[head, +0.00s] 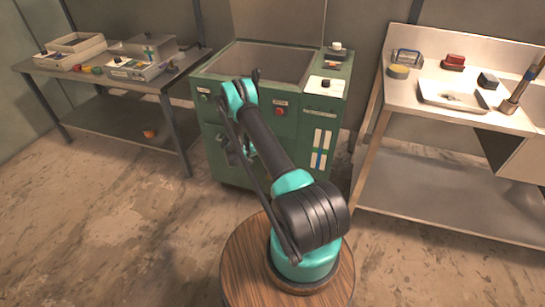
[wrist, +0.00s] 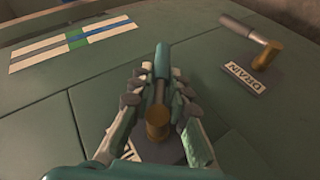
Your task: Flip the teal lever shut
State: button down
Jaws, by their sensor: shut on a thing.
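A label beside the base is mostly hidden by a finger. In the head view the lever is hidden behind my arm, at the front of the green cabinet (head: 213,160).
A second lever (wrist: 244,30), with a grey handle and brass pivot, stands to the right beside a DRAIN label (wrist: 244,79). A striped panel (wrist: 75,42) is at the upper left. A left table (head: 60,72) and a right steel bench (head: 405,101) flank the cabinet.

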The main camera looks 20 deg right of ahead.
jog(key=shift+a+r, duration=0.1)
jog(key=c, duration=1.5)
grip_release()
jog(key=shift+o, duration=0.2)
jog(key=v, duration=1.2)
jog(key=shift+w, duration=0.1)
